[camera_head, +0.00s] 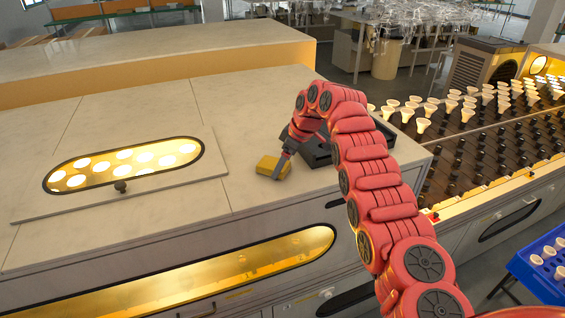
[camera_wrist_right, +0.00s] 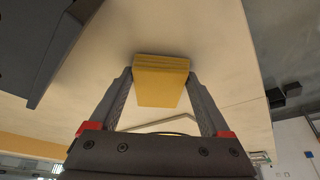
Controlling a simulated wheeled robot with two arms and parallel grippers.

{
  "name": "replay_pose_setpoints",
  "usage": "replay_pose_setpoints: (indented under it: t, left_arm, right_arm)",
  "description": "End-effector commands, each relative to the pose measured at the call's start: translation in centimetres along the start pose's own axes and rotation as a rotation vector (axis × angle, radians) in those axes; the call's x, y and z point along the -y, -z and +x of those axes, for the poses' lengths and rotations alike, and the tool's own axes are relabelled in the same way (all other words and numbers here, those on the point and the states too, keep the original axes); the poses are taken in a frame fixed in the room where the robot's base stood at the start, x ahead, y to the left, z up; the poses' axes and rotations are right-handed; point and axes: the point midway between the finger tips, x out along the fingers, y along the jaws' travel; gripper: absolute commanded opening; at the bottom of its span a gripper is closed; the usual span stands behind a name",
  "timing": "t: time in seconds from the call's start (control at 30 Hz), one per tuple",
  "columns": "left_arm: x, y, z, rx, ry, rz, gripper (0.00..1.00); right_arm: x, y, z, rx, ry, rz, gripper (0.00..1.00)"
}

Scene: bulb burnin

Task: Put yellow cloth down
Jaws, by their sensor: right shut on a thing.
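The yellow cloth (camera_head: 272,167) is a small folded block at the right part of the pale cabinet top in the head view. It also shows in the right wrist view (camera_wrist_right: 160,82), between the two fingertips. My right gripper (camera_head: 279,172) reaches down to it and is shut on it; in the wrist view the gripper (camera_wrist_right: 160,85) has one finger on each side of the cloth. The cloth is at or very close to the cabinet top (camera_head: 225,195); I cannot tell whether it touches. My left gripper is not in view.
A dark tray-like box (camera_head: 318,152) stands just right of the cloth. An oval lit window (camera_head: 125,165) with a knob lies to the left. Racks of bulbs (camera_head: 470,110) and a blue crate (camera_head: 545,268) are at right. The top left of the cloth is clear.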

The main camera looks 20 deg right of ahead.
Motion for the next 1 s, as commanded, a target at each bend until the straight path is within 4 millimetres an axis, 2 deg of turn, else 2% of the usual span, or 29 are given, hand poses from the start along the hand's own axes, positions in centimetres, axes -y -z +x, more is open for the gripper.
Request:
replay_pose_setpoints:
  t: [0.17,0.2,0.3,0.6,0.67,0.87,1.0]
  left_arm:
    - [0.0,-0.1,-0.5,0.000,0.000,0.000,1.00]
    - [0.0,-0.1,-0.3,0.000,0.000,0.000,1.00]
    - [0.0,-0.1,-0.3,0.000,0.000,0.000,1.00]
    - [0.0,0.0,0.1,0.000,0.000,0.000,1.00]
    - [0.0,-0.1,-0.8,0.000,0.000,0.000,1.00]
    - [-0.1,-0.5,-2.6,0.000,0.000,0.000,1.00]
    - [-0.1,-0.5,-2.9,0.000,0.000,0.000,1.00]
  right_arm:
    - [0.0,-0.1,0.4,-0.001,0.000,0.000,0.29]
    - [0.0,-0.1,0.3,0.000,-0.001,0.000,0.87]
    - [0.0,-0.1,0.3,0.000,-0.001,-0.001,1.00]
    - [0.0,0.1,-0.3,0.000,0.000,0.000,1.00]
    - [-0.1,0.0,-0.6,-0.002,-0.003,-0.001,1.00]
    - [0.0,0.1,-4.4,-0.003,-0.005,-0.002,1.00]
    - [0.1,0.1,-7.2,-0.001,-0.001,-0.002,1.00]
